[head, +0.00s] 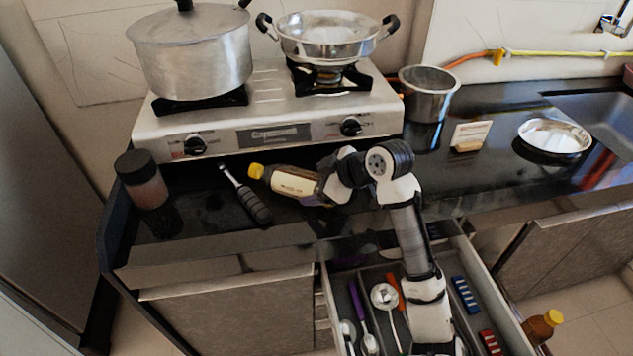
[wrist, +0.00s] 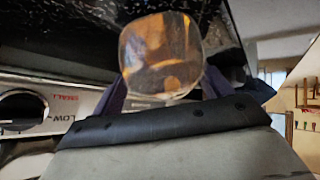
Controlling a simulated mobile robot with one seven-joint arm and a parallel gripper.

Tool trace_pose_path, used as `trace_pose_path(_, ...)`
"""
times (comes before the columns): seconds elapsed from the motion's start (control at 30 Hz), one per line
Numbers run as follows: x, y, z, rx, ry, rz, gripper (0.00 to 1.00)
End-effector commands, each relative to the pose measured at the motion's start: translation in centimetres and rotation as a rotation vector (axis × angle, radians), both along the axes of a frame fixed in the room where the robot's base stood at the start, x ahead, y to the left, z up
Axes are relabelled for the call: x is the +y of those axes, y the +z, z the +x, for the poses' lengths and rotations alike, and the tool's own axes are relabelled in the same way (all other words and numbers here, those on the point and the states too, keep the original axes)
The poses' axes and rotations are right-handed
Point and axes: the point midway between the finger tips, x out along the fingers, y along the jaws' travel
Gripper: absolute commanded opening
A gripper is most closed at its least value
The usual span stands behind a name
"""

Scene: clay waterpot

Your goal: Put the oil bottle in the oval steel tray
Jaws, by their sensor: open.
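A bottle (head: 292,181) with a yellow cap, dark contents and a pale label shows in front of the stove, cap to the left. I cannot tell whether it rests on the counter. My gripper (head: 326,188) is at its right end, jaws open. In the wrist view the clear amber base of the bottle (wrist: 160,55) shows between the two dark fingers; contact is hidden. A second yellow-capped bottle (head: 541,328) is low at the right, beside the open drawer. The oval steel tray (head: 555,137) lies empty on the counter at the right.
The stove (head: 275,105) carries a lidded pot (head: 195,60) and a steel wok (head: 333,40). A dark-lidded jar (head: 145,182) and a black-handled tool (head: 247,196) are at the left. The open drawer (head: 375,275) holds utensils.

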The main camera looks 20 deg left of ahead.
Motion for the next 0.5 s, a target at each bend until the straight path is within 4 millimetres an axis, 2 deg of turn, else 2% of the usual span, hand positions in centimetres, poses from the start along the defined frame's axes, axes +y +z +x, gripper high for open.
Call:
trace_pose_path(0.3,-4.8,4.4,-1.0,-0.007,-0.003,0.000,0.78)
trace_pose_path(0.5,-7.2,6.7,-1.6,-0.004,-0.002,0.000,0.78)
